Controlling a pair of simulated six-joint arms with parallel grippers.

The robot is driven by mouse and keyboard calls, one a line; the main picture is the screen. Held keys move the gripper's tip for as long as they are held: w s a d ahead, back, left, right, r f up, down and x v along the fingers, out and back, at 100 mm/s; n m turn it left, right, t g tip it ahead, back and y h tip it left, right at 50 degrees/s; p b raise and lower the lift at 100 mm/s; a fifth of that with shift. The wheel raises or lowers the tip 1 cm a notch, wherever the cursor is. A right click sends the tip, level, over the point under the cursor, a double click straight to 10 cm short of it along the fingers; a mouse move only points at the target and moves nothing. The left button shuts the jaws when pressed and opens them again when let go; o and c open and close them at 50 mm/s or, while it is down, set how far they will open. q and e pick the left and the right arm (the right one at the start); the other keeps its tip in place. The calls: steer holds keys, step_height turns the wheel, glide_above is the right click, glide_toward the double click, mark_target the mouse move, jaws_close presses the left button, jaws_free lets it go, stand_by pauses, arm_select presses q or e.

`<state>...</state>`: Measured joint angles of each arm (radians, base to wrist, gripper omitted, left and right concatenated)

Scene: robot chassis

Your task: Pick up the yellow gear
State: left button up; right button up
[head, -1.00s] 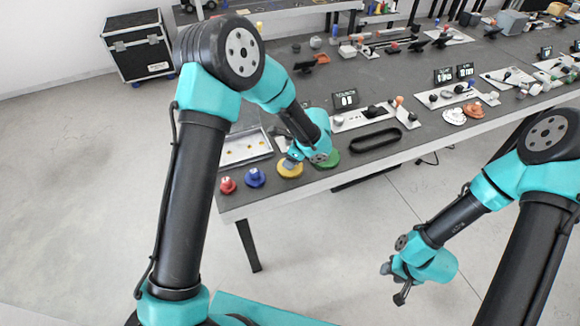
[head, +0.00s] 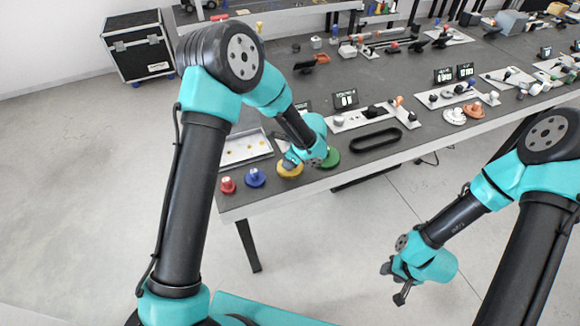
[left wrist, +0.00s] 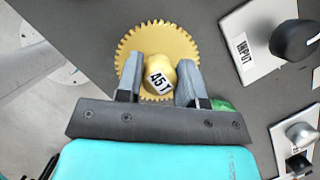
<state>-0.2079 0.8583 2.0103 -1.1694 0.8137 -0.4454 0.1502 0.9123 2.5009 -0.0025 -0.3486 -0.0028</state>
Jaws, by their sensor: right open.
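The yellow gear (left wrist: 185,48) lies flat on the table, with a yellow knob (left wrist: 160,72) labelled A51 on top. In the head view the yellow gear (head: 290,173) is partly covered by my left gripper (head: 290,161). In the left wrist view the fingers of my left gripper (left wrist: 161,80) stand on either side of the knob, very close to it. Whether both fingers press on the knob cannot be told. My right gripper (head: 393,283) is open and empty, off the table over the floor.
A green gear (head: 332,157) sits right beside the yellow one, and blue (head: 254,178) and red (head: 227,185) gears sit to its left. A shallow tray (head: 232,153) lies behind them. A black oval ring (head: 376,138) and a panel marked INPUT (left wrist: 253,45) are to the right.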

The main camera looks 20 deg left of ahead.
arm_select(q)
steer(key=c, duration=0.5)
steer(key=shift+r, duration=0.1)
steer(key=shift+r, duration=0.55)
steer(key=shift+s+d+r, duration=0.1)
steer(key=shift+s+r, duration=0.05)
steer(key=shift+r, duration=0.45)
steer(key=shift+s+r, duration=0.15)
steer(key=shift+r, duration=0.45)
steer(key=s+d+r, duration=0.1)
steer(key=s+d, duration=0.3)
steer(key=s, duration=1)
steer(key=shift+s+r, duration=0.15)
steer(key=shift+s, duration=0.25)
steer(key=shift+d, duration=0.1)
